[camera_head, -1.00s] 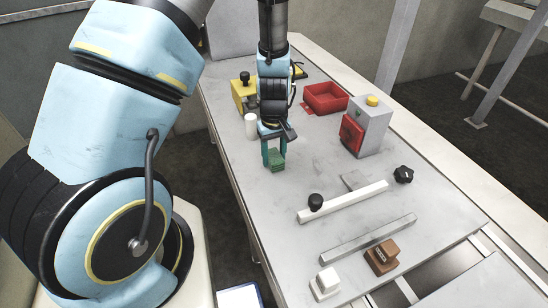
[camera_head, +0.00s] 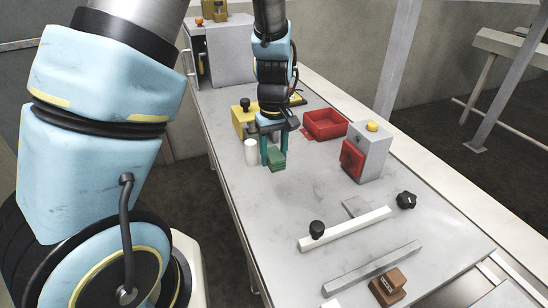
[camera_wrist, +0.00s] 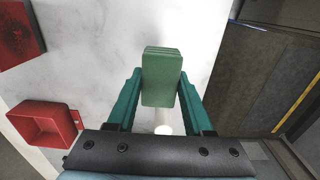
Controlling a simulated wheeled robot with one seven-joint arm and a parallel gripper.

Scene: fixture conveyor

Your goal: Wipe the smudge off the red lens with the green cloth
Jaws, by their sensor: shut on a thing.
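The green cloth (camera_head: 277,160) is a folded block held between the teal fingers of my gripper (camera_head: 273,156), above the grey table. In the wrist view the cloth (camera_wrist: 162,78) sits between the two fingertips of my gripper (camera_wrist: 160,85). The red lens (camera_head: 352,158) is a square red face on the left side of a grey box (camera_head: 374,150) with a yellow button, to the right of my gripper and apart from it. In the wrist view a dark red face (camera_wrist: 18,35) shows at the upper left.
A red tray (camera_head: 326,132) lies behind the grey box's left. A white cylinder (camera_head: 251,152) and a yellow block (camera_head: 240,121) stand left of my gripper. White and grey bars, black knobs and a brown block (camera_head: 388,287) lie nearer. The table's middle is clear.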

